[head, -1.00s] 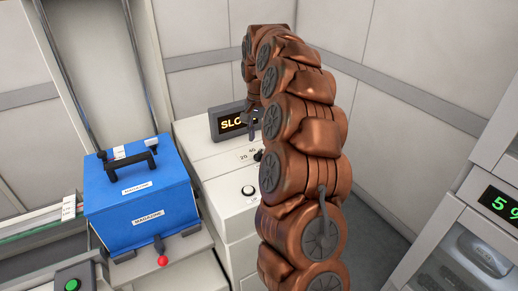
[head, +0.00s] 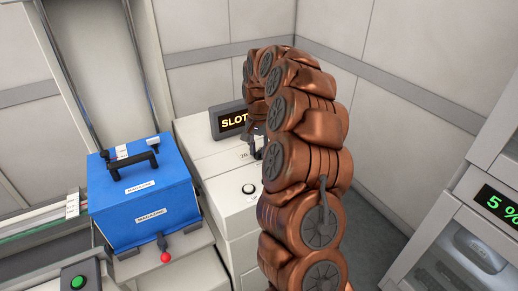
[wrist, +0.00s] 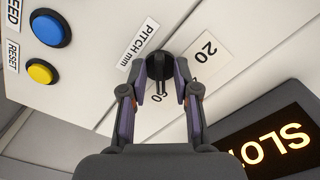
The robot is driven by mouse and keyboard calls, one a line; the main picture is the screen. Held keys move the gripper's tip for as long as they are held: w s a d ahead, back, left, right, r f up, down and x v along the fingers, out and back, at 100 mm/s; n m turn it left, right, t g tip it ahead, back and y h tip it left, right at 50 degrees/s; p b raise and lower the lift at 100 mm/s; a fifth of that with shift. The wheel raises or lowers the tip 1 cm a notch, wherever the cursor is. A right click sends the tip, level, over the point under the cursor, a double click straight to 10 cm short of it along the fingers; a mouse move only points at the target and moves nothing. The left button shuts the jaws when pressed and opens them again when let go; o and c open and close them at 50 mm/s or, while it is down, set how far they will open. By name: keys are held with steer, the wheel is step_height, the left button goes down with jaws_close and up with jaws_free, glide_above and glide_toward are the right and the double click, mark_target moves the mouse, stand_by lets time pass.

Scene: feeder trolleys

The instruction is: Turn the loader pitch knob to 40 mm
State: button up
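The black pitch knob (wrist: 158,68) sits on the white panel in the wrist view, beside the label "PITCH mm" (wrist: 138,45). A "20" mark (wrist: 207,48) lies to its right and a "60" mark (wrist: 161,95) below it, between my fingers. No "40" mark shows in the wrist view. My gripper (wrist: 161,68) is open, with one fingertip on each side of the knob. A narrow gap seems to remain; contact is hard to tell. The knob's pointer direction is not clear. In the head view my gripper (head: 259,142) is mostly hidden by my arm.
A lit "SLOT" display (wrist: 275,140) stands close to my gripper in the wrist view. Blue (wrist: 50,28) and yellow (wrist: 41,72) buttons are on the left.

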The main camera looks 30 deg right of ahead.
jaws_close()
steer(key=shift+f+n+b, duration=0.15)
steer(key=shift+n+b, duration=0.25)
steer(key=shift+b, duration=0.5)
steer(key=n+b, duration=0.2)
steer(key=shift+f+n, duration=0.1)
steer(key=shift+n, duration=0.2)
steer(key=n+b, duration=0.2)
steer(key=shift+d+n, duration=0.1)
steer(key=shift+n, duration=0.2)
steer(key=shift+s+r+n+b, duration=0.15)
steer(key=shift+n+b, duration=0.7)
steer(key=shift+n, duration=1.05)
steer(key=shift+r, duration=0.1)
